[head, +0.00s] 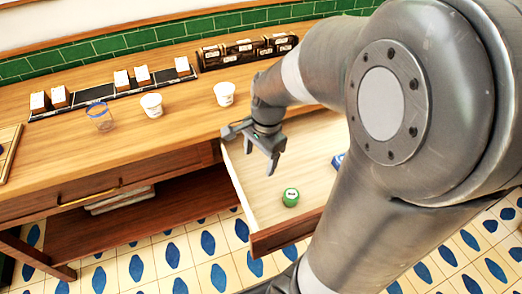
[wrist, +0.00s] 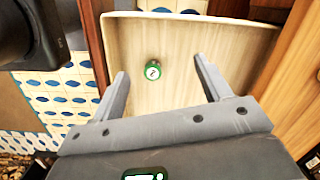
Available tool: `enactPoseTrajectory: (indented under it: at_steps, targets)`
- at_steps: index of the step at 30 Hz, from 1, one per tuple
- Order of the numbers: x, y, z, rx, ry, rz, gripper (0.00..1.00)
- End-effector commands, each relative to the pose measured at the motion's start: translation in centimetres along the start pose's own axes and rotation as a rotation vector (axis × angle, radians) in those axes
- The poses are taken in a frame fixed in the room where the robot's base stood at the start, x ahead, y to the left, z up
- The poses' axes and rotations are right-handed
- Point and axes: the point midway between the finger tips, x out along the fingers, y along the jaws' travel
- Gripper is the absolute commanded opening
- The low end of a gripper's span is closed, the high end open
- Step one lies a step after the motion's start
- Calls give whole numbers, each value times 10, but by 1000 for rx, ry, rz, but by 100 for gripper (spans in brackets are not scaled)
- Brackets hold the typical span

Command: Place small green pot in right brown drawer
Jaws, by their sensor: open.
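The small green pot (head: 291,197) stands inside the open brown drawer (head: 281,236), on its pale floor near the front left part. It also shows in the wrist view (wrist: 153,71), where it lies beyond my fingers and a little left of the middle between them. My gripper (head: 261,167) is open and empty, over the back left part of the drawer. It is apart from the pot. In the wrist view my two fingers (wrist: 160,82) stand wide apart with the drawer floor showing between them. My arm hides the right part of the drawer.
A blue item (head: 338,160) lies farther right in the drawer, partly hidden by my arm. On the wooden counter (head: 190,112) stand white cups (head: 152,105), a clear blue-rimmed glass (head: 100,117) and racks of small boxes (head: 245,48). A closed drawer (head: 90,197) is at the left.

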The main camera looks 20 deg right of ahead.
Motion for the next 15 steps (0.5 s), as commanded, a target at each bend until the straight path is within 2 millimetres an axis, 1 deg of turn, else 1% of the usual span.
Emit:
enactPoseTrajectory:
  at_steps: [1, 6, 12, 15]
  targets:
    - [-14, 3, 6, -90, 5, -41, 71]
    - [-54, 16, 27, -432, 69, -144, 71]
    - [-95, 39, 50, -821, 223, -219, 71]
    - [-110, 51, 61, -991, 315, -226, 71]
